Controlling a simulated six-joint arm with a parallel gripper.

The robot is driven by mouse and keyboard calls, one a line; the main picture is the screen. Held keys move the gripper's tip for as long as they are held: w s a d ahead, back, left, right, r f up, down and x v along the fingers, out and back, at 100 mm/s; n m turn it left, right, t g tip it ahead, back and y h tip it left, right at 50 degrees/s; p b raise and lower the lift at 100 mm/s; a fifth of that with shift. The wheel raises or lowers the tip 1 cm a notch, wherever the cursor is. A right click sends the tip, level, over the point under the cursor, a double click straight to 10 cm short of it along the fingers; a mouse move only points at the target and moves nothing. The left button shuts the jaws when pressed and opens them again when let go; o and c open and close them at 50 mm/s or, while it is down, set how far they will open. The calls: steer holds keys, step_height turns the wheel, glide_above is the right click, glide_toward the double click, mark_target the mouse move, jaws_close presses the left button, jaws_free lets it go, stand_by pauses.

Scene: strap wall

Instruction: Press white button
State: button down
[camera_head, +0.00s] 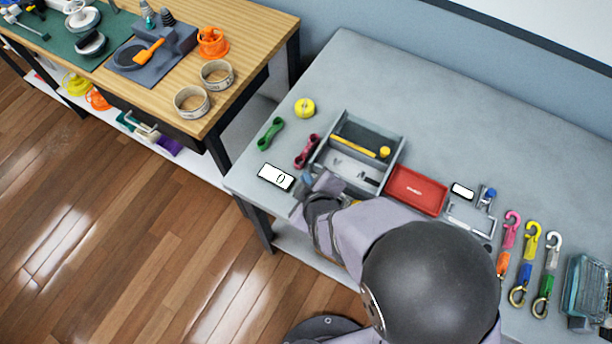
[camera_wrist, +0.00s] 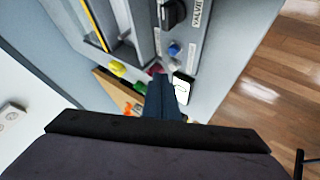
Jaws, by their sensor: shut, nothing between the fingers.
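My gripper (camera_wrist: 160,78) is shut and empty, its dark fingers reaching over the front of the grey workbench. In the head view its tip (camera_head: 308,181) is just right of a white counter display (camera_head: 276,177) that reads 0. The display also shows in the wrist view (camera_wrist: 183,88), right beside the fingers. A grey control panel (camera_wrist: 188,62) carries a black knob (camera_wrist: 172,13) marked VALVE and a blue button (camera_wrist: 174,49). Contact at the fingertips cannot be told.
A grey tray (camera_head: 400,130) with a yellow stick stands behind the panel. A red box (camera_head: 416,190) is to its right. Green (camera_head: 270,134) and pink (camera_head: 307,151) loops and a yellow tape roll (camera_head: 305,108) lie left. Several hooked straps (camera_head: 528,240) lie far right.

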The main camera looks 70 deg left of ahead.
steer(key=shift+f, duration=0.25)
steer(key=shift+f+b, duration=0.2)
steer(key=shift+b, duration=0.15)
steer(key=shift+f+b, duration=0.35)
steer(key=shift+f, duration=0.1)
stand_by(0.5)
steer(key=shift+r, duration=0.2)
steer(key=shift+r+p, duration=0.7)
steer(key=shift+p, duration=0.05)
step_height(320, 180, up, 5)
steer(key=p, duration=0.4)
stand_by(0.4)
steer(key=shift+w, duration=0.1)
stand_by(0.6)
